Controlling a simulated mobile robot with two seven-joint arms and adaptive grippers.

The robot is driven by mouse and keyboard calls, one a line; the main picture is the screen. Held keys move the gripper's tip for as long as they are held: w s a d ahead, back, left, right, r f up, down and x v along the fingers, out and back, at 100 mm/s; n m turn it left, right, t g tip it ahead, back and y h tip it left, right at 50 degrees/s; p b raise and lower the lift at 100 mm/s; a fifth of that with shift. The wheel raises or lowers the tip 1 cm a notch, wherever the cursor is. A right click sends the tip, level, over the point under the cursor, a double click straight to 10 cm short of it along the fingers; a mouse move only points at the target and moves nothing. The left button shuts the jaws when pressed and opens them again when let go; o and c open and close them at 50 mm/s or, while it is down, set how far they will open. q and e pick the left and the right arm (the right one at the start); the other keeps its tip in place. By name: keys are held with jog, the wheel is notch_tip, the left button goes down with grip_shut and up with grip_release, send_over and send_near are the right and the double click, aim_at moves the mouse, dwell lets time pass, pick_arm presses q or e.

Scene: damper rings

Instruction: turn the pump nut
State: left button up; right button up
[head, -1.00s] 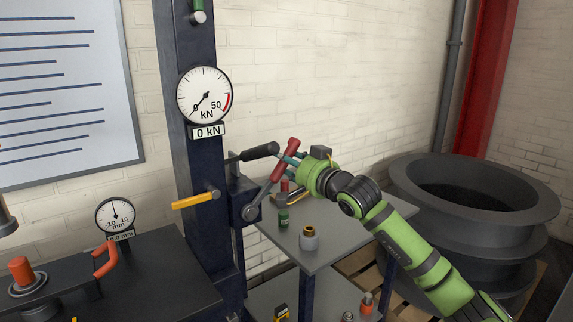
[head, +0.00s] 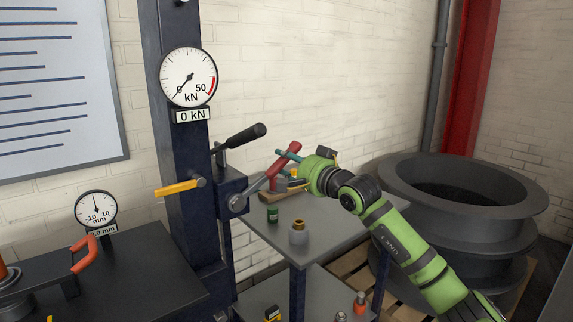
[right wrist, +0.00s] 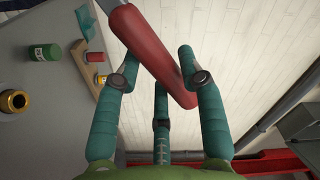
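The pump nut area (head: 237,203) is on the side of the dark blue press column. A lever with a red handle (head: 285,158) runs from there up to the right. My right gripper (head: 288,168) is at that handle. In the right wrist view, the red handle (right wrist: 155,55) passes between the spread teal fingers of my right gripper (right wrist: 140,60). The fingers are open, with gaps visible on both sides of the handle; contact cannot be told. The nut itself is too small to make out. My left gripper is not in view.
A black-handled lever (head: 243,136) stands out above the red one. A green can (head: 272,214) and a brass-topped pot (head: 298,234) stand on the grey side table (head: 330,222). The force gauge (head: 189,77) reads 0 kN. Large dark rings (head: 455,215) stand at right.

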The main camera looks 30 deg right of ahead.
jog(key=f+m+b, duration=0.1)
jog(key=f, duration=0.1)
jog(key=d+f+m+b, duration=0.1)
jog(key=shift+w+d+f+m+b, duration=0.1)
jog(key=shift+d+f+m+b, duration=0.1)
jog(key=shift+f+m+b, duration=0.2)
